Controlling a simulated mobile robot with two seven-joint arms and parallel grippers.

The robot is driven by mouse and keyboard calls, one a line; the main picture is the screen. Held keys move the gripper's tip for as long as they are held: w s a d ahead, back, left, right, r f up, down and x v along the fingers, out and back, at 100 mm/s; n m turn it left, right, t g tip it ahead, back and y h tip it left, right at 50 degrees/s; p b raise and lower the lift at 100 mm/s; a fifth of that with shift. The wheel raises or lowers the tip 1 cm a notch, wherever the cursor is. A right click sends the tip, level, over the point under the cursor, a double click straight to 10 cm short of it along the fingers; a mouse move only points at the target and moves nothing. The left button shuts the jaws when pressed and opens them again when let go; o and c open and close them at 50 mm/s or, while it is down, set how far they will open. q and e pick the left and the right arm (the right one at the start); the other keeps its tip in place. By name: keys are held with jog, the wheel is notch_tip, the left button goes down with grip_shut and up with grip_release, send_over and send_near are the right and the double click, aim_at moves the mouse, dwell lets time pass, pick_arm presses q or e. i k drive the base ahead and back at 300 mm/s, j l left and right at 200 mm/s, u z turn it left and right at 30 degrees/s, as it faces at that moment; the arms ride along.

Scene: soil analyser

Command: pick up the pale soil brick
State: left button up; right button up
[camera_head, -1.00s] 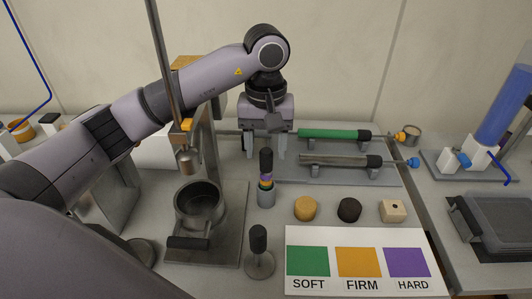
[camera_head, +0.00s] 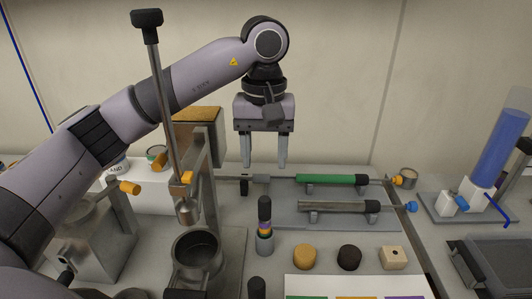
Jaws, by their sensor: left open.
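The pale soil brick (camera_head: 394,258) is a small beige block with a dark hole in its top. It sits on the bench at the right end of a row, beside a black lump (camera_head: 349,258) and an orange-tan lump (camera_head: 304,256). My left gripper (camera_head: 267,164) points down with its two fingers apart and nothing between them. It hangs above the back of the bench, to the left of the brick and well apart from it. My right gripper is not in view.
A rack with a green-handled tool (camera_head: 332,179) and a grey tool (camera_head: 338,206) lies behind the row. A striped upright tool (camera_head: 264,224) and a metal press with a cup (camera_head: 197,262) stand left. A colour card (camera_head: 355,288) lies in front.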

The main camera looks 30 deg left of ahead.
aim_at(394, 258)
jog(key=k, duration=1)
